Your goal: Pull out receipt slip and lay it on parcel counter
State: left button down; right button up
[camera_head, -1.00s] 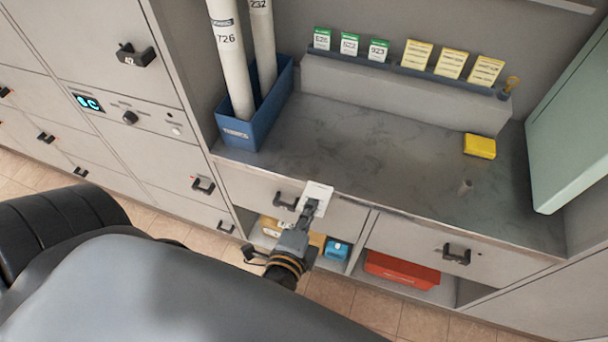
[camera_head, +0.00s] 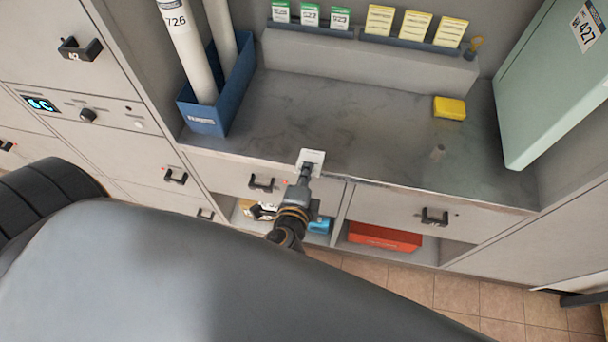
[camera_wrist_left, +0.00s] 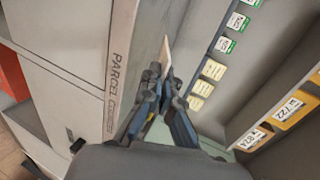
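The receipt slip (camera_head: 312,156) is a small white sheet at the tip of my left gripper (camera_head: 306,169). The gripper is shut on it, and the slip appears near the front edge of the grey parcel counter (camera_head: 370,135). In the left wrist view the slip (camera_wrist_left: 165,52) stands out thin and pale beyond my left gripper's closed fingers (camera_wrist_left: 158,76). The counter's front face with its lettering (camera_wrist_left: 115,80) is at the left there. I cannot tell whether the slip touches the counter. My right gripper is not in view.
A blue bin (camera_head: 207,118) with tall tubes stands at the counter's left. Card holders line the back ledge (camera_head: 370,68). A pale green cabinet (camera_head: 545,95) bounds the right. The counter's middle is clear.

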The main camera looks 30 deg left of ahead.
aim_at(312, 156)
pick_arm(q)
jog(key=x, duration=0.3)
jog(key=shift+w+f, duration=0.2)
jog(key=shift+w, duration=0.05)
jog(key=shift+b+x, duration=0.5)
jog(key=shift+x, duration=1.1)
jog(key=c, duration=2)
grip_release()
jog(key=shift+s+f, duration=0.1)
jog(key=shift+f, duration=0.1)
jog(key=o, duration=0.6)
jog(key=shift+c, duration=0.2)
jog(key=s+d+b, duration=0.2)
jog(key=s+b, duration=0.1)
jog(key=s, duration=0.6)
jog(key=shift+s+d, duration=0.15)
jog(key=shift+s, duration=0.25)
